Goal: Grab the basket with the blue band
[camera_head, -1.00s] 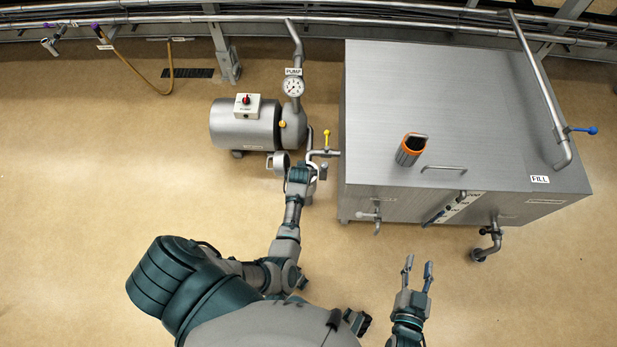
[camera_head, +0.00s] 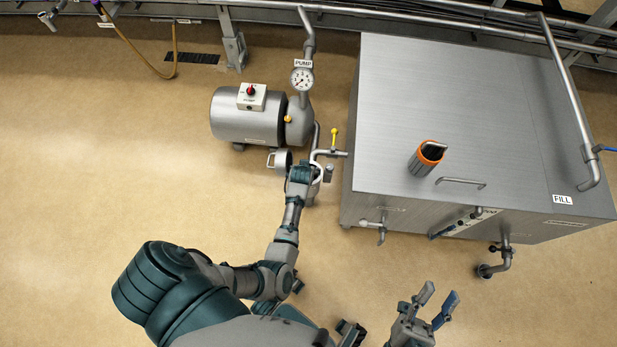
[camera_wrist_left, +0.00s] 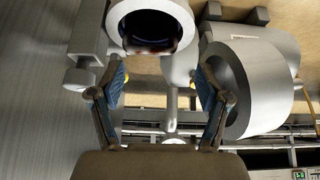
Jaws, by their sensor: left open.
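No basket with a blue band shows clearly. In the left wrist view, an open grey cylinder (camera_wrist_left: 152,14) has a dark inside with a bluish ring; I cannot tell if that is the basket. A dark basket with an orange band (camera_head: 426,157) stands on the steel tank top in the head view. My left gripper (camera_wrist_left: 161,84) is open and empty, its fingers spread below the cylinder's mouth in the wrist view. In the head view its fingers are hidden behind my wrist, beside the pump piping. My right gripper (camera_head: 437,300) is open and empty in front of the tank.
The steel tank (camera_head: 455,110) fills the right side, with a handle, valves and pipes. The pump (camera_head: 247,122), a gauge (camera_head: 302,79) and a yellow-handled valve (camera_head: 334,137) stand left of it. A small grey cup-like part (camera_head: 279,160) sits beside my left wrist.

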